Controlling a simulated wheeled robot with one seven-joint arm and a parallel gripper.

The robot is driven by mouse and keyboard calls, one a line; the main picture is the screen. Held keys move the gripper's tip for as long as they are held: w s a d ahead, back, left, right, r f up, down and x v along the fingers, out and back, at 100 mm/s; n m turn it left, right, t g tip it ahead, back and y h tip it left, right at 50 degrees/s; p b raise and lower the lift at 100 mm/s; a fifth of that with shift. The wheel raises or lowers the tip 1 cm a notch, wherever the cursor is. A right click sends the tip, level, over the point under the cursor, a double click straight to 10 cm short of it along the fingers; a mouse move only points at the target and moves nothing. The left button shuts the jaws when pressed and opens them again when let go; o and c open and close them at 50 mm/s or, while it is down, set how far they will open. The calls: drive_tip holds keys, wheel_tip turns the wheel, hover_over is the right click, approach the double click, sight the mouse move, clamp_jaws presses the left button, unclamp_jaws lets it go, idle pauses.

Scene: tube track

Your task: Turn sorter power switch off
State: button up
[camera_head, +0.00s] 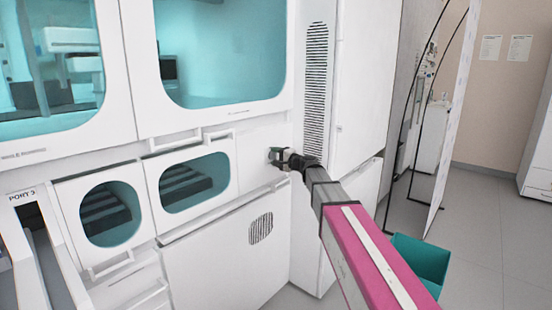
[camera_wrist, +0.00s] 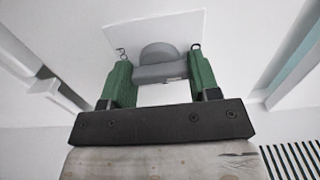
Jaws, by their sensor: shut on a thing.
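The sorter power switch (camera_wrist: 160,66) is a grey rotary knob with a bar-shaped handle on a pale plate (camera_wrist: 185,30) on the white machine front. My gripper (camera_wrist: 158,82) has its two green fingers on either side of the bar and is shut on it. In the head view my gripper (camera_head: 281,158) reaches the white panel to the right of the small windows. There the switch is mostly hidden behind the fingers. The exact angle of the knob is hard to tell.
The white sorter (camera_head: 225,260) has teal windows and a vent grille (camera_head: 316,80) right of the switch. A Port 3 chute (camera_head: 40,235) stands at the left. A teal bin (camera_head: 420,262) is on the floor at right, near my arm. Open floor lies further right.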

idle(0.3)
drive_tip(key=o, duration=0.9)
drive_tip(key=shift+s+d, duration=0.1)
drive_tip(key=v, duration=1)
drive_tip(key=shift+s+d, duration=0.25)
drive_tip(key=shift+f, duration=0.1)
drive_tip(key=s+f+n+g+h, duration=0.1)
drive_tip(key=s+f+g+h, duration=0.15)
drive_tip(key=f, duration=0.45)
drive_tip(key=s+f+n+g+h, duration=0.1)
drive_tip(key=s+f+n, duration=0.1)
drive_tip(key=s+f, duration=0.3)
drive_tip(key=s+d+f+n+g+h, duration=0.1)
drive_tip(key=s+d+f+g+h, duration=0.1)
drive_tip(key=s+d+f, duration=0.3)
drive_tip(key=s+d+f+n+g+h, duration=0.2)
drive_tip(key=s+d+f+h, duration=0.3)
drive_tip(key=s+f, duration=0.3)
drive_tip(key=s+d+f+n+g+h, duration=0.1)
drive_tip(key=s+d+f+g+h, duration=0.2)
drive_tip(key=s+d+f, duration=0.2)
drive_tip(key=shift+s+d+f+g+h, duration=0.1)
drive_tip(key=shift+s+f, duration=0.25)
drive_tip(key=shift+f, duration=0.4)
drive_tip(key=shift+s+d+f+g+h, duration=0.15)
drive_tip(key=shift+s+f, duration=0.15)
drive_tip(key=shift+f, duration=0.45)
drive_tip(key=shift+s+a+f+h, duration=0.1)
drive_tip(key=shift+s+f, duration=0.25)
drive_tip(key=shift+f, duration=0.4)
